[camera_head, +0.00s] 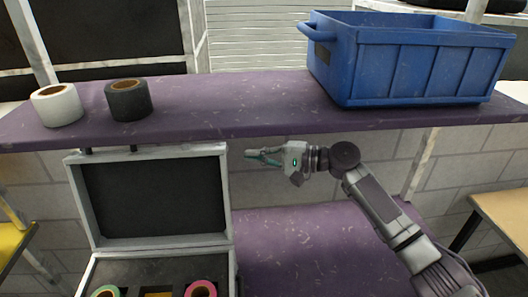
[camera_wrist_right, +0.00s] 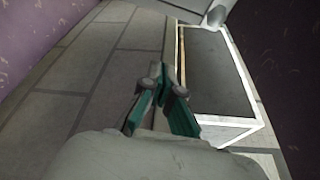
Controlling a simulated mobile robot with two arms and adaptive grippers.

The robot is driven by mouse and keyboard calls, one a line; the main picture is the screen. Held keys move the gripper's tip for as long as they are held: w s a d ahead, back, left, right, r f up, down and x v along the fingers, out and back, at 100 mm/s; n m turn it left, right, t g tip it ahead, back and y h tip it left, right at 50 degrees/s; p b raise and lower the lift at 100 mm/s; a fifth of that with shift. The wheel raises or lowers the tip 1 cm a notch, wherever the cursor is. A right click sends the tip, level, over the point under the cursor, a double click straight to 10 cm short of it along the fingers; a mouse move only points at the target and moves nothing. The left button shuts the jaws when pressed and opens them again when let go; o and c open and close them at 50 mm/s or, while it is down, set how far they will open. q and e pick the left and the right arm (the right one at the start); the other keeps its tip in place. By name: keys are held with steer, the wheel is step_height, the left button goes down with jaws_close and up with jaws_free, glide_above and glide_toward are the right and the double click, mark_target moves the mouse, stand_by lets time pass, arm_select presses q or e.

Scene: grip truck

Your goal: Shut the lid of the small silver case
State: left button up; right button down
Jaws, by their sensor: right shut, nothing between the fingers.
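The silver case (camera_head: 92,280) sits on the lower purple shelf at the bottom left of the head view. Its lid (camera_head: 160,152) stands open and roughly upright, with a dark lining inside a silver frame. The lid also shows in the right wrist view (camera_wrist_right: 253,135), to the right of the fingers. My right gripper (camera_head: 250,156) is shut and empty, just right of the lid's upper right corner. It appears apart from the lid. The fingertips show in the wrist view (camera_wrist_right: 166,78). My left gripper is out of view. The case's front is cut off by the frame.
The upper purple shelf (camera_head: 225,105) runs above the lid and my right gripper. It holds a white roll (camera_head: 57,108), a black roll (camera_head: 128,103) and a blue crate (camera_head: 425,65). Coloured tape rolls lie in the case. The lower shelf (camera_head: 300,240) is clear right of the case.

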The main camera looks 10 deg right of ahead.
arm_select(q)
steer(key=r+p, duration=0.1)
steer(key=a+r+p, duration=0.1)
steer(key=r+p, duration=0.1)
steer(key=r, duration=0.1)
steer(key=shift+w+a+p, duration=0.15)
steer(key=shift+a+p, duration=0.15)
steer(key=shift+p, duration=0.05)
arm_select(e)
steer(key=a, duration=0.1)
steer(key=s+a, duration=0.1)
steer(key=a, duration=0.1)
steer(key=s+a, duration=0.1)
steer(key=shift+s+a+r, duration=0.2)
steer(key=shift+a+r, duration=0.1)
steer(key=shift+a, duration=0.05)
steer(key=shift+w, duration=0.1)
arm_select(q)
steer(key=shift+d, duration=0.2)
